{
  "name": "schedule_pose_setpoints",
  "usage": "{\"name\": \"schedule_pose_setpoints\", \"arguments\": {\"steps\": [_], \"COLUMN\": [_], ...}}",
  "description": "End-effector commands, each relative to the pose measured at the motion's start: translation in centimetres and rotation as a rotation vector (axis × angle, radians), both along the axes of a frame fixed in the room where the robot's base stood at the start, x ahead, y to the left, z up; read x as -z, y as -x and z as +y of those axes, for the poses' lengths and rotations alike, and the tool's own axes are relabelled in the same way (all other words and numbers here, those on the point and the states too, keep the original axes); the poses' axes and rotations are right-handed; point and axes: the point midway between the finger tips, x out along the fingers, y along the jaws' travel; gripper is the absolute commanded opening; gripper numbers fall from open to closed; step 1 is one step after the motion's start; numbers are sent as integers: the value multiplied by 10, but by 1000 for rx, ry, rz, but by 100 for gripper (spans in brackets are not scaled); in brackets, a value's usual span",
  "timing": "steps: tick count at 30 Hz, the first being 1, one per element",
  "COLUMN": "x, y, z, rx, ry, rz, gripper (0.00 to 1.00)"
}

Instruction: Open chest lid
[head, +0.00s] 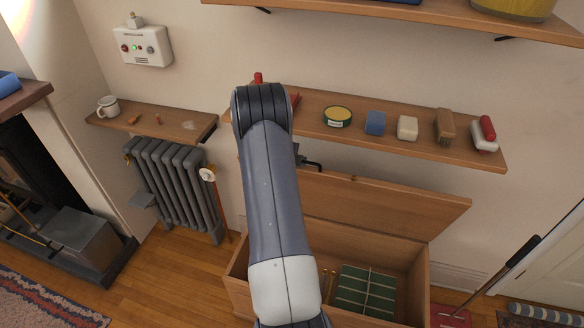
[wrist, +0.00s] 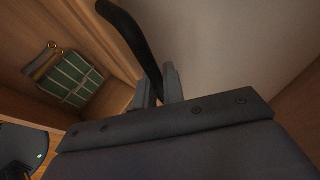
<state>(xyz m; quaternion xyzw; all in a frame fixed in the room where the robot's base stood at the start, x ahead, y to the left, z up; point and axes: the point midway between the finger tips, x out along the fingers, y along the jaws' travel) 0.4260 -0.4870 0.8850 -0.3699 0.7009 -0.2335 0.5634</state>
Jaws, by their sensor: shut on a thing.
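The wooden chest (head: 415,285) stands on the floor under the wall shelf, and its inside shows. Its lid (head: 400,204) is raised and tilted up at the back. A dark handle (head: 312,164) shows at the lid's upper edge, partly behind my arm. In the wrist view, my gripper (wrist: 160,86) is shut on the black curved handle (wrist: 127,34). A green strapped bundle (head: 366,291) lies inside the chest and also shows in the wrist view (wrist: 71,80).
A shelf (head: 350,132) with a green-rimmed tin (head: 337,116), blue block (head: 375,122) and brush (head: 445,126) hangs close above the lid. A radiator (head: 173,185) stands to the left.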

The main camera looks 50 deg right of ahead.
Motion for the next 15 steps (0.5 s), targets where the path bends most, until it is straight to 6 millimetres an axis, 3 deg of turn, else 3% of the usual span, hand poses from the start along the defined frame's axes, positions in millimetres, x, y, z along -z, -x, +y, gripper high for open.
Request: {"name": "schedule_pose_setpoints", "arguments": {"steps": [6, 15], "x": [-4, -4], "y": [0, -1], "z": [-16, -18], "rx": [0, -1], "ry": [-1, -1], "rz": [1, 0], "gripper": [0, 0]}}
